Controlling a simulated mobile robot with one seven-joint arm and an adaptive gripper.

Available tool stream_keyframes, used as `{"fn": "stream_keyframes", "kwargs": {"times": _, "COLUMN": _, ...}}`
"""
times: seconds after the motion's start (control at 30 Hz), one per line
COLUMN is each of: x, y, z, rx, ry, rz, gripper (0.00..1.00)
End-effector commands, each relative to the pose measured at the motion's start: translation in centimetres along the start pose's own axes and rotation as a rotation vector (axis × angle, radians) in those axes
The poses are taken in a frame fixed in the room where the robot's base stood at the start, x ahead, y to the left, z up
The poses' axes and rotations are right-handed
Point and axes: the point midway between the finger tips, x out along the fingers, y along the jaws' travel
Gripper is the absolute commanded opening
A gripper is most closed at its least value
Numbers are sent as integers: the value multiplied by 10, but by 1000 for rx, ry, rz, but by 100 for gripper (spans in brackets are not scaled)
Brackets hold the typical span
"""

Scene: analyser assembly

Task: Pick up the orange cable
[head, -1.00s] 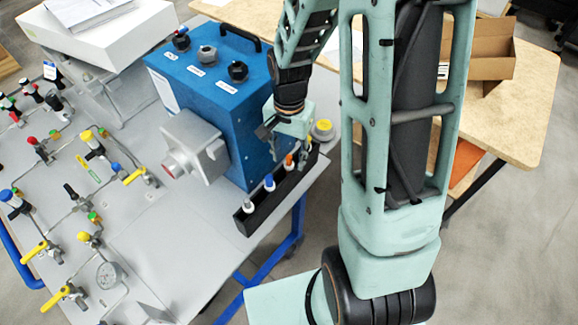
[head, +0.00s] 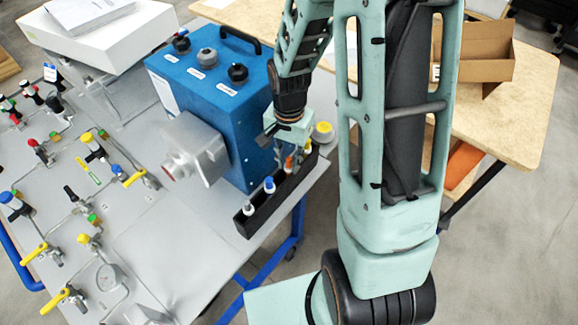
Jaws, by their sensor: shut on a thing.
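The orange cable's end (head: 289,163) shows as a small orange connector at the black rack (head: 252,222), on the right edge of the grey table. My gripper (head: 281,148) is right above and beside it, pointing down next to the blue box. The fingers are small and partly hidden behind the wrist, and they appear closed on the orange connector. White and blue connectors (head: 269,184) stand in the same rack, nearer the camera. Whether the orange connector is clear of the rack cannot be told.
The blue analyser box (head: 205,95) with black knobs stands close left of my gripper. A grey block (head: 198,148) juts from its front. A yellow-topped item (head: 323,131) is to the right. Valves and pipes fill the table's left.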

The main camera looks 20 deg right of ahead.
Motion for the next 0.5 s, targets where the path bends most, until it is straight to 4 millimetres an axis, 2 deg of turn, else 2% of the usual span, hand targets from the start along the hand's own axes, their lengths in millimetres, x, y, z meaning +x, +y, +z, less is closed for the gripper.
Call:
{"fn": "stream_keyframes", "kwargs": {"times": 0.27, "x": -12, "y": -1, "z": -1, "rx": 0, "ry": 3, "rz": -2, "gripper": 0}}
{"fn": "stream_keyframes", "kwargs": {"times": 0.5, "x": -44, "y": -1, "z": -2, "rx": 1, "ry": 5, "rz": -4, "gripper": 0}}
